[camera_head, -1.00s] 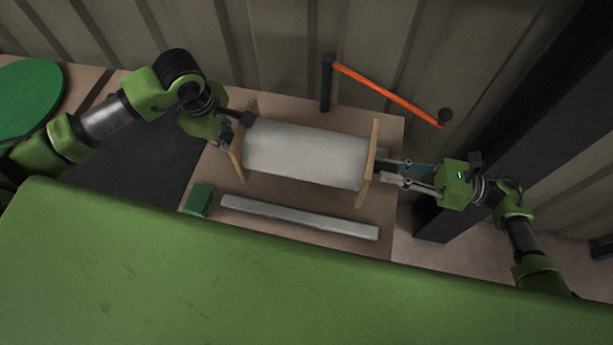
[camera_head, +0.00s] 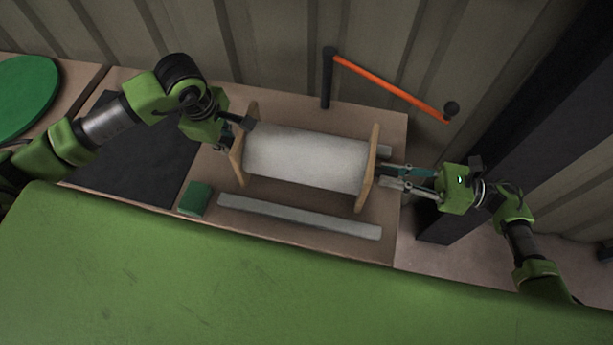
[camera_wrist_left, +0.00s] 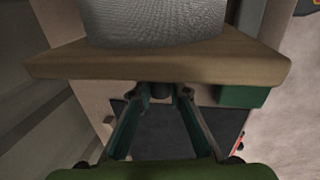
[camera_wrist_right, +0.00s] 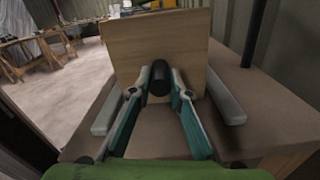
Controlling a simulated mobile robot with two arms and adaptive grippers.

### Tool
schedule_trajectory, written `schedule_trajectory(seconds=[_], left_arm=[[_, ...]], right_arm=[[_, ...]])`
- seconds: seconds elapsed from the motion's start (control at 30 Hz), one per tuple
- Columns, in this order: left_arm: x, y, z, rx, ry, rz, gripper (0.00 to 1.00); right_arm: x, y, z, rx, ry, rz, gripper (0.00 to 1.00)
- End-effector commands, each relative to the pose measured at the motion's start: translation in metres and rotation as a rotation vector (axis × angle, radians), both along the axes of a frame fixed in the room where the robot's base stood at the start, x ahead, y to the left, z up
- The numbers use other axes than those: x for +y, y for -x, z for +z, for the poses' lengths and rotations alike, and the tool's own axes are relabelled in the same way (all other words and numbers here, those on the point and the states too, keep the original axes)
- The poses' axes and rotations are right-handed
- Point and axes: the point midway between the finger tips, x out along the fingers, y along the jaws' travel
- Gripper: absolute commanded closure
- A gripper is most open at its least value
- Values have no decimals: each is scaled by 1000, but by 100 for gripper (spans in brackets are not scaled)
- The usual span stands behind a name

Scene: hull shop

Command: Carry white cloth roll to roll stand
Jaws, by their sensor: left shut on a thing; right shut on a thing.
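The white cloth roll (camera_head: 305,158) lies level between two square wooden end plates, over the right part of the table in the head view. My left gripper (camera_head: 236,130) is at its left end. In the left wrist view its fingers (camera_wrist_left: 164,92) are shut on a dark stub below the wooden plate (camera_wrist_left: 160,62). My right gripper (camera_head: 385,178) is at the right end. In the right wrist view its fingers (camera_wrist_right: 160,80) close on a black round shaft end at the right plate (camera_wrist_right: 165,40). I cannot tell which thing is the roll stand.
A grey bar (camera_head: 300,216) lies in front of the roll; another (camera_head: 384,152) partly shows behind it. A green block (camera_head: 195,198), a dark mat (camera_head: 135,155) and a black post (camera_head: 327,80) with an orange arm (camera_head: 390,88) are also there. A dark column (camera_head: 500,120) stands right.

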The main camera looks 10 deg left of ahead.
Motion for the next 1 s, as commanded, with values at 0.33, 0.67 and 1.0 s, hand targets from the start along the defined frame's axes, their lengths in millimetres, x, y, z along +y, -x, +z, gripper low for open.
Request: schedule_trajectory(seconds=[0.33,0.67,1.0], left_arm=[[2,0,-17,0,-4,3,81],[0,0,-15,0,-1,0,67],[1,6,21,-5,-2,-1,67]], right_arm=[[-1,0,-17,0,0,-1,80],[0,0,-15,0,0,-1,66],[0,0,-15,0,0,0,66]])
